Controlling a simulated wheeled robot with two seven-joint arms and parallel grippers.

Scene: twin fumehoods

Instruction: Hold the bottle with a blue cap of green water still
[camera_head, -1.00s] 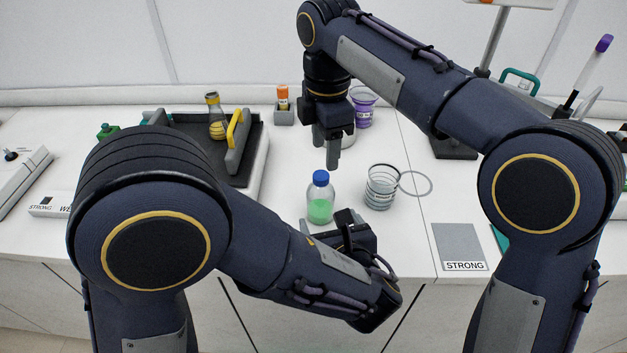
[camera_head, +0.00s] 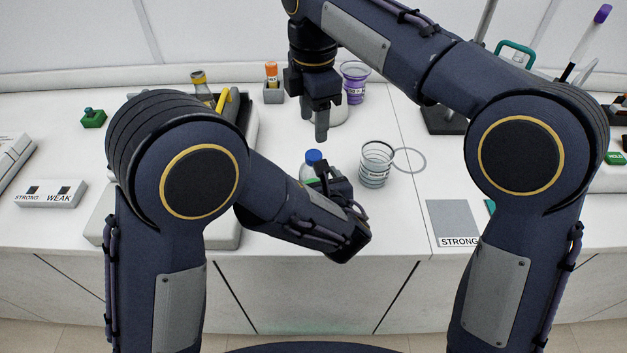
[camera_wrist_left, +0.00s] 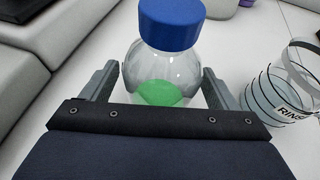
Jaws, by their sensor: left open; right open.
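The bottle with a blue cap (camera_head: 313,157) and green water stands upright on the white worktop. In the head view my left gripper hides its lower part. In the left wrist view the clear bottle (camera_wrist_left: 150,68) sits between the fingers of my left gripper (camera_wrist_left: 158,85), green liquid low inside. My left gripper (camera_head: 322,178) is open; a gap shows beside the right finger, and contact on the left is unclear. My right gripper (camera_head: 321,132) is open and empty, pointing down above the worktop behind the bottle.
A clear striped beaker (camera_head: 376,165), also in the left wrist view (camera_wrist_left: 283,105), stands close to the bottle's right. A purple-liquid beaker (camera_head: 355,82) and an orange-capped bottle (camera_head: 271,72) stand behind. A STRONG-labelled mat (camera_head: 455,220) lies at front right.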

